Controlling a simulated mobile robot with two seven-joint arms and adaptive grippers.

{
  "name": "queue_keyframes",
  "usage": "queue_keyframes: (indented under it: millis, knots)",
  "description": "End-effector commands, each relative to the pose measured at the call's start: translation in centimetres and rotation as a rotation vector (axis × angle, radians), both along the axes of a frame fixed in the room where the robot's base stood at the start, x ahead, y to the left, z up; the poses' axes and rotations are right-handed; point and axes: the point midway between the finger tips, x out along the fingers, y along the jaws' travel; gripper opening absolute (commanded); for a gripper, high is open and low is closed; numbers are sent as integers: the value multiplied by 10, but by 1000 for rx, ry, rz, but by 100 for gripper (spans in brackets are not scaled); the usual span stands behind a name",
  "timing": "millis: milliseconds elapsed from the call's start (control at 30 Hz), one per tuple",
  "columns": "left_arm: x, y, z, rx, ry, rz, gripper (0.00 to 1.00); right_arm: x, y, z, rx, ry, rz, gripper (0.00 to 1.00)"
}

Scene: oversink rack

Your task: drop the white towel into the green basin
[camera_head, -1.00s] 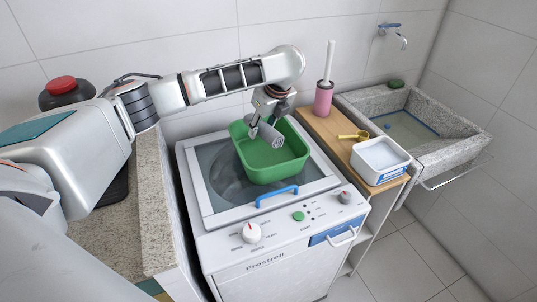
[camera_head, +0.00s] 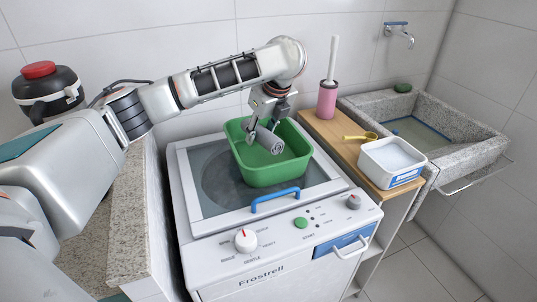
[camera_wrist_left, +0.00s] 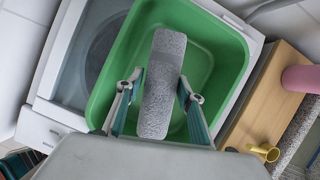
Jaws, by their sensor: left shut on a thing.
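The towel is a light grey-white roll (camera_head: 271,143), held tilted over the green basin; in the left wrist view the towel (camera_wrist_left: 163,85) runs lengthwise between the fingers. My left gripper (camera_head: 262,136) is shut on it, and the fingers also show on either side of it in the left wrist view (camera_wrist_left: 160,95). The green basin (camera_head: 272,177) stands on the washing machine's lid, and its empty floor shows around the towel in the left wrist view (camera_wrist_left: 203,45). I cannot tell whether the towel touches the basin. My right gripper is not in view.
The washing machine (camera_head: 285,255) has a blue lid handle (camera_head: 276,199). To the right, a wooden shelf (camera_head: 345,150) holds a pink brush holder (camera_head: 327,101), a yellow scoop (camera_head: 360,137) and a white tub (camera_head: 392,176). A stone sink (camera_head: 465,150) lies beyond it.

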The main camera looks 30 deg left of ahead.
Motion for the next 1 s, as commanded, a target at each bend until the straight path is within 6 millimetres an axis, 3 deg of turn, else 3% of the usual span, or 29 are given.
queue_keyframes:
  millis: [267, 300, 367, 767, 1000]
  knots:
    - [0, 0, 1, 0, -1, 0, 16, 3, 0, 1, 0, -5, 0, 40]
    - [0, 0, 1, 0, -1, 0, 45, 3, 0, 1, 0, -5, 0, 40]
    - [0, 0, 1, 0, -1, 0, 57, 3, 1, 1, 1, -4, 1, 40]
    - [0, -1, 4, 1, -3, -1, 57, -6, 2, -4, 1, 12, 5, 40]
    - [-4, -11, 34, 3, -6, -3, 57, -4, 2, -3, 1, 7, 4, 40]
